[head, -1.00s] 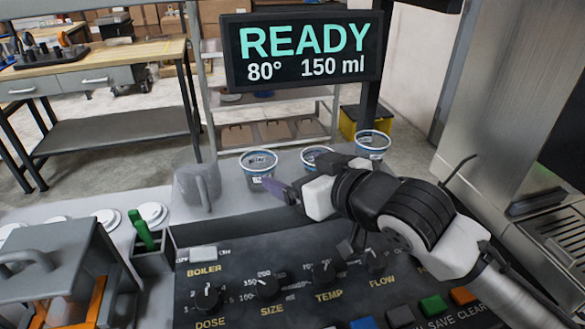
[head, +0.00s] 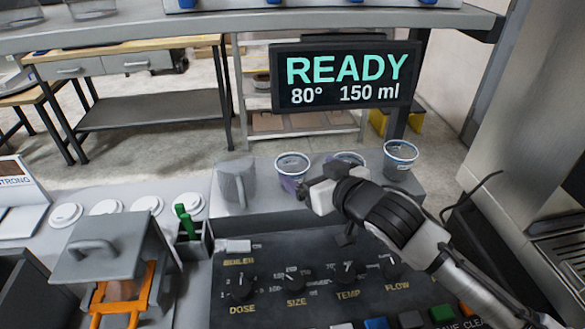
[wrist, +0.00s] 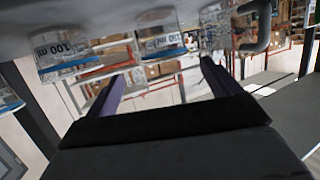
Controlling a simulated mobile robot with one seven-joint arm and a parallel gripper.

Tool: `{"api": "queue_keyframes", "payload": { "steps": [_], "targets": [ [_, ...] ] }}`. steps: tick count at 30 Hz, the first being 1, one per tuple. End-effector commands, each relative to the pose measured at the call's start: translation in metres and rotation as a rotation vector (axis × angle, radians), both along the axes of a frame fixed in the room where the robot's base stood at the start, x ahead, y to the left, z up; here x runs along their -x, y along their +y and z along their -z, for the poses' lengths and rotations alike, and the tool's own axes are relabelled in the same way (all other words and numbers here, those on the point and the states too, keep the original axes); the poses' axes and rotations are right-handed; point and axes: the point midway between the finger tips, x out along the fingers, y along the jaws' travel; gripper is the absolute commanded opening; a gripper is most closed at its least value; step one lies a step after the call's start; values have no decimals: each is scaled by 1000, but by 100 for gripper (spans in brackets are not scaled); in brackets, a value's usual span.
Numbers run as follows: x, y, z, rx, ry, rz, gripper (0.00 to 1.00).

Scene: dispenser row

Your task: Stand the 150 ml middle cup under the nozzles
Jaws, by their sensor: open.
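Three clear cups with blue rims stand in a row on a grey shelf behind the control panel: a left cup (head: 291,163), a middle cup (head: 349,157) mostly hidden by my arm, and a right cup (head: 400,158). My gripper (head: 301,188) is in front of the left cup and overlaps its lower part. The wrist view appears upside down. There, my open gripper (wrist: 162,68) has its purple fingers apart, with a cup whose label seems to read 150 ml (wrist: 162,42) ahead between them. A cup marked 100 (wrist: 62,55) is beside it. The nozzles are not clearly seen.
A screen (head: 345,78) reads READY, 80°, 150 ml. The knob panel (head: 320,272) lies below my arm. A steel machine (head: 535,110) is at the right.

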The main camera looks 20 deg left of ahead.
Motion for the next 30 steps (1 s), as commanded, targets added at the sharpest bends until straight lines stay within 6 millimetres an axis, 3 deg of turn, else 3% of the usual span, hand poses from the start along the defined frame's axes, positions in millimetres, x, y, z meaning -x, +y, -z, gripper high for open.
{"api": "queue_keyframes", "payload": {
  "steps": [10, 19, 29, 30],
  "targets": [
    [-17, 19, 7, 0, 1, 1, 89],
    [-38, 49, 21, 0, 3, 1, 89],
    [-43, 53, 26, 1, 0, 2, 89],
    [-43, 53, 25, 1, 0, 2, 84]
  ]
}}
